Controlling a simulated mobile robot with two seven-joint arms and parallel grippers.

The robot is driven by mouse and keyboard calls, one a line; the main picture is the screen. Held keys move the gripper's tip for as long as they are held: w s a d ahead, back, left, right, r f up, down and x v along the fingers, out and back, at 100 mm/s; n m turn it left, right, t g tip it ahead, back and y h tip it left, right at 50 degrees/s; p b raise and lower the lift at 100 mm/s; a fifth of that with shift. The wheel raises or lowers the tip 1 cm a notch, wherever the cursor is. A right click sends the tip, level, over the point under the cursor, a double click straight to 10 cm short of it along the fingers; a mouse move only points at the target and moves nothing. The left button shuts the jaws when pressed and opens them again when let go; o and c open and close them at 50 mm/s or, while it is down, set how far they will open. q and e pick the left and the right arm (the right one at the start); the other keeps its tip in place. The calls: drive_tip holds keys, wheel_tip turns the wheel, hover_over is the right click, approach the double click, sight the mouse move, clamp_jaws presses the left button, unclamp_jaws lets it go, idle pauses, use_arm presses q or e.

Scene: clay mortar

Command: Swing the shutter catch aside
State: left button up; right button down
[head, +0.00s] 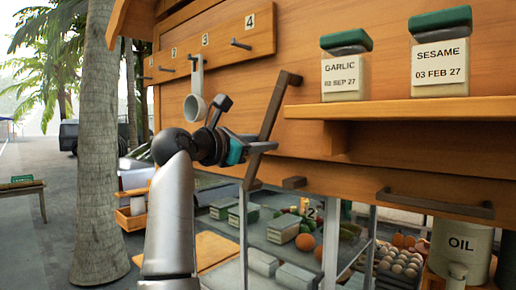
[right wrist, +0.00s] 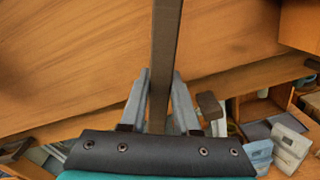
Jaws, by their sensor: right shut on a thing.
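The shutter catch (head: 272,112) is a long dark brown bar on the front of the wooden stall panel. It is tilted, with its upper end to the right and a short piece sticking out at the top. My right gripper (head: 258,147) is shut on the lower part of this bar. In the right wrist view the bar (right wrist: 165,65) runs upward between the two grey fingers of my right gripper (right wrist: 160,95). The fingers hide part of the bar's sides. My left gripper is not in view.
A shelf (head: 400,108) to the right holds a garlic jar (head: 343,78) and a sesame jar (head: 440,62). A ladle (head: 195,106) hangs from a numbered peg board at the upper left. A dark handle (head: 435,204) and a small dark block (head: 294,182) sit along the lower edge.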

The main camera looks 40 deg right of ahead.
drive_tip(key=shift+r, duration=0.25)
drive_tip(key=c, duration=0.8)
unclamp_jaws()
drive_tip(key=shift+w+f, duration=0.1)
drive_tip(key=shift+w, duration=0.05)
drive_tip(key=shift+o, duration=0.6)
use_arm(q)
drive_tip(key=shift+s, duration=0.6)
use_arm(e)
drive_tip(key=shift+o, duration=0.2)
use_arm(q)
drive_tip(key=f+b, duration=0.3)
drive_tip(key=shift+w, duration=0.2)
use_arm(e)
drive_tip(key=s+a, duration=0.1)
drive_tip(key=a, duration=1.4)
drive_tip(key=shift+s+a, duration=0.15)
drive_tip(key=shift+s, duration=0.05)
